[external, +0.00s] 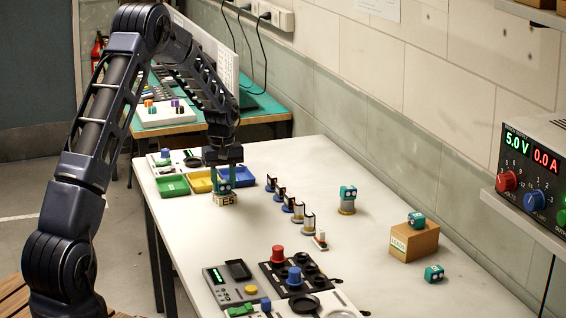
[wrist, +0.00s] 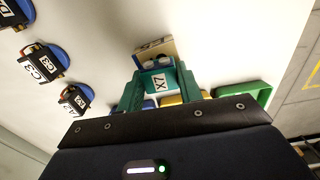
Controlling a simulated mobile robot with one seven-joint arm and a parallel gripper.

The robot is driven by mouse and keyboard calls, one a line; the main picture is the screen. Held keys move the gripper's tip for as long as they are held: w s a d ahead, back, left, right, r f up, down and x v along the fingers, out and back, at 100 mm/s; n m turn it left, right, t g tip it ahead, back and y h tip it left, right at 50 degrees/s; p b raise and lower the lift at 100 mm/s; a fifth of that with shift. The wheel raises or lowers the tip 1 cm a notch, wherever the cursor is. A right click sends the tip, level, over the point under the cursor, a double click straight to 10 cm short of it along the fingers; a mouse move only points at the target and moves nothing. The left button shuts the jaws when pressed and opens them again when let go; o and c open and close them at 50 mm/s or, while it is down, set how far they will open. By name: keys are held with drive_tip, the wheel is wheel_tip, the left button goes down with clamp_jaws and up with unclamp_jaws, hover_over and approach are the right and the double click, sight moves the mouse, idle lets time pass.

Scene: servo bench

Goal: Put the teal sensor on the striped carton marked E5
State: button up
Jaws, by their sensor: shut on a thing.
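My gripper (external: 226,183) points down over the far part of the white bench and is shut on a teal sensor (external: 224,188). In the wrist view the teal sensor (wrist: 158,82), labelled X7, sits between the two teal fingers of my gripper (wrist: 160,90). The small carton marked E5 (external: 225,200) stands on the bench directly under the sensor. The carton (wrist: 152,48) shows partly behind the sensor in the wrist view. The sensor's underside is at the carton's top; I cannot tell whether they touch.
Green (external: 172,186), yellow (external: 199,182) and blue (external: 240,176) bins stand beside the carton. Several labelled servos (external: 293,207) stand in a row to the right. Other teal sensors rest on a round stand (external: 347,208), a brown box (external: 414,241) and the bench.

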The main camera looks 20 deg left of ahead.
drive_tip(key=shift+f, duration=0.15)
drive_tip(key=o, duration=1)
